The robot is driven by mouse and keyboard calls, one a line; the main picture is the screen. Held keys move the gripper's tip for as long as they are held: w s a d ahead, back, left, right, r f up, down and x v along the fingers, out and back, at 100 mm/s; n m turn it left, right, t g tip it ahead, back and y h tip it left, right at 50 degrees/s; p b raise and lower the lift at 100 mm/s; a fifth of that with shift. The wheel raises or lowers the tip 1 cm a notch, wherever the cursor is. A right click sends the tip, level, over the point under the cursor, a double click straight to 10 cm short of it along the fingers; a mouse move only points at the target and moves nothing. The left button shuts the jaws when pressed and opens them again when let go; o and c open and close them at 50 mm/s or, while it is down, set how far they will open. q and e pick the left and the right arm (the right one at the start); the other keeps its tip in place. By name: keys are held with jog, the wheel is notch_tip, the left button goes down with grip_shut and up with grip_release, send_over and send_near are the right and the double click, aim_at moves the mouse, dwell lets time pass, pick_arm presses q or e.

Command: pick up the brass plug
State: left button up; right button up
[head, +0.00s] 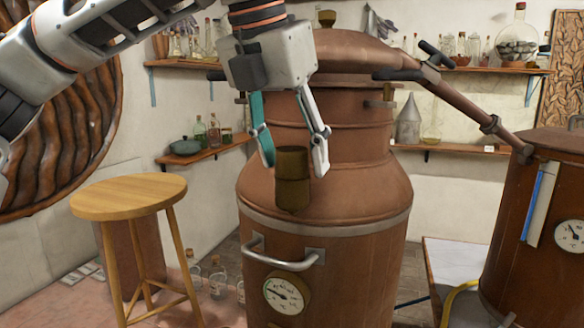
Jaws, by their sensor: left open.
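The brass plug (292,163) is a dark, olive-brass cylinder that shows in front of the copper still's sloping shoulder. A similar brass section lies directly below it; I cannot tell whether that is part of the plug or a separate collar. My left gripper (294,162) points down with its fingers apart. One teal finger shows left of the plug and one white finger right of it, with gaps between fingers and plug. The fingertips reach about the plug's upper part in the picture. My right gripper is not in view.
The large copper still (345,250) has a front handle (282,262) and a dial gauge (284,295). A pipe (455,102) runs right to a second copper vessel (530,230). A wooden stool (129,196) stands left. Bottles stand on the floor and wall shelves.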

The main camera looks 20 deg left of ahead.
pick_arm(q)
jog(key=c, duration=1.3)
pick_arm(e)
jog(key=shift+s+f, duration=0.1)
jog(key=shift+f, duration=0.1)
pick_arm(q)
jog(key=shift+r, duration=0.1)
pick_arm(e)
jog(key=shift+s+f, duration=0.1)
pick_arm(q)
notch_tip(320, 180, up, 11)
jog(key=p, duration=0.2)
notch_tip(320, 180, up, 7)
send_over(292, 149)
jog(key=shift+w+r+p, duration=0.1)
jog(key=shift+r+p, duration=0.3)
jog(key=shift+r, duration=0.55)
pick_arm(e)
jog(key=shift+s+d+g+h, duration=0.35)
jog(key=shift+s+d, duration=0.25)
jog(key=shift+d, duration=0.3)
